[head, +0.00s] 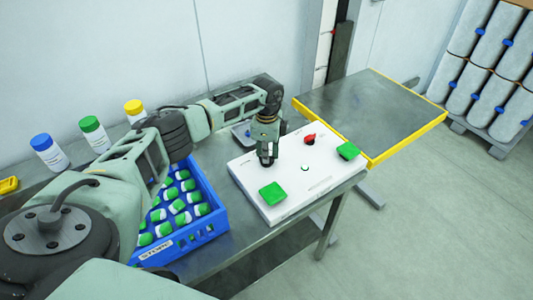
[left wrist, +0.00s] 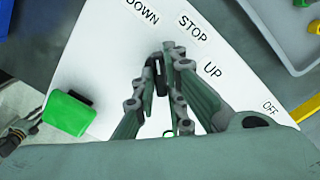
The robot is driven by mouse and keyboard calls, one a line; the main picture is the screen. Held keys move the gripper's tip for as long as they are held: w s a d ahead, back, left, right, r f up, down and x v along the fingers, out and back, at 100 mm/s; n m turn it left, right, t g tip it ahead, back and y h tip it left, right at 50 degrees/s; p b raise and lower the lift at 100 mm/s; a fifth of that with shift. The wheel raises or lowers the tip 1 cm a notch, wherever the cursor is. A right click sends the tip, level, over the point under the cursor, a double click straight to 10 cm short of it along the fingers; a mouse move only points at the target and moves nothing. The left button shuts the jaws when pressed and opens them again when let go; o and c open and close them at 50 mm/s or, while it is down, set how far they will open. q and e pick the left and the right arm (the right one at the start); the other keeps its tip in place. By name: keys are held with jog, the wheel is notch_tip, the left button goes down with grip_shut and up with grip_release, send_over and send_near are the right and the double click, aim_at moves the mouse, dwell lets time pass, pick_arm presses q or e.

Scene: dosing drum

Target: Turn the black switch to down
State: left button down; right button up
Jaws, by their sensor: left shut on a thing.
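The black switch (left wrist: 161,76) sits on the white panel (head: 285,203). It shows only in part between the fingers of my left gripper (left wrist: 166,62) in the left wrist view. My left gripper (head: 267,160) points down at the panel and is shut on the switch. The labels DOWN (left wrist: 142,10), STOP (left wrist: 192,26) and UP (left wrist: 212,69) are printed beside it. In the head view the gripper hides the switch. I cannot tell exactly which label it points to. A dark part at the lower left of the left wrist view (left wrist: 14,136) looks like my right gripper.
The panel also carries two green buttons (head: 272,193) (head: 348,151) and a red switch (head: 310,139). A blue crate (head: 206,228) of green-capped bottles stands left of the panel. Three capped bottles stand near the wall. A yellow-edged table (head: 375,105) is at the right.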

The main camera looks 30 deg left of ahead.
pick_arm(q)
jog(key=shift+w+r, duration=0.1)
jog(key=shift+r, duration=0.05)
jog(key=c, duration=1.8)
grip_release()
notch_tip(320, 180, up, 12)
